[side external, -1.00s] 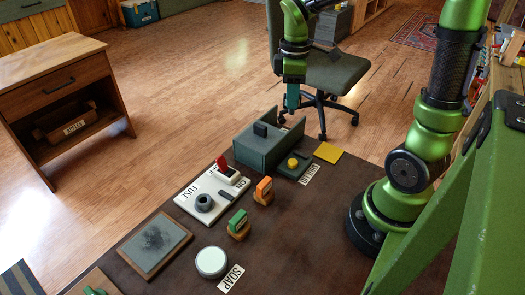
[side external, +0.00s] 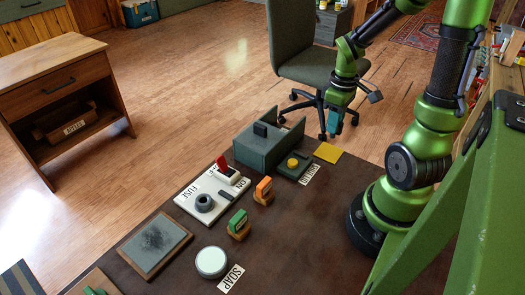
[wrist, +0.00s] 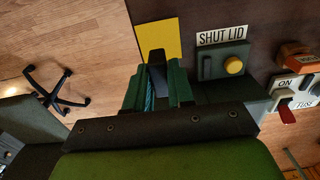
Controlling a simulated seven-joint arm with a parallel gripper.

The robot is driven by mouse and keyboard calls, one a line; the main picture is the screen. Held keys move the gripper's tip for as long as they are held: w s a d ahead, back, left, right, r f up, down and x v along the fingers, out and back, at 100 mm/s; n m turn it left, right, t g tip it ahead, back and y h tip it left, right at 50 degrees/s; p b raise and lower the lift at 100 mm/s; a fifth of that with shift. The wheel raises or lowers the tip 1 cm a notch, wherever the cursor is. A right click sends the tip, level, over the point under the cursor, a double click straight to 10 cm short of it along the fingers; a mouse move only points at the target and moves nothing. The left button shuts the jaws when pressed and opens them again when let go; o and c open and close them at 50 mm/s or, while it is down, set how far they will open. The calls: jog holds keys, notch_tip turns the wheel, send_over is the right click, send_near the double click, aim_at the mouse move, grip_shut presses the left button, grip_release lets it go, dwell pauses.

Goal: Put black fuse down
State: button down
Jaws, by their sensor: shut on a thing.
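My gripper (side external: 335,122) hangs above and slightly behind the yellow square (side external: 328,153) at the table's far edge. In the wrist view my gripper (wrist: 158,88) has its teal fingers shut on the black fuse (wrist: 157,66), a dark narrow block. The fuse's end overlaps the yellow square (wrist: 157,32) in that view. I cannot tell the gap between fuse and square. In the side view the fuse is too small and dark to make out.
A grey box (side external: 256,155) stands left of the square. A yellow-button unit (side external: 293,165) with a SHUT LID label (wrist: 223,35) sits beside it. The white fuse panel (side external: 190,205) has a red lever (side external: 222,164). Orange (side external: 264,187) and green (side external: 238,222) blocks stand in front.

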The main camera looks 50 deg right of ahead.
aim_at(332, 137)
jog(key=shift+f, duration=2.7)
jog(key=shift+f, duration=0.15)
jog(key=c, duration=1)
grip_release()
notch_tip(332, 137, up, 12)
jog(key=shift+r, duration=0.15)
jog(key=a+r+m+t, duration=0.1)
jog(key=a+r+t, duration=0.1)
jog(key=a, duration=0.4)
jog(key=w+a+r+m+t+y, duration=0.1)
jog(key=a+r+t, duration=0.1)
jog(key=a+r, duration=0.2)
jog(key=w+a+r+m+t+y, duration=0.1)
jog(key=a+r+m+t, duration=0.1)
jog(key=a, duration=0.7)
jog(key=shift+a+r+t, duration=0.15)
jog(key=shift+r+t, duration=0.4)
jog(key=shift+t, duration=0.05)
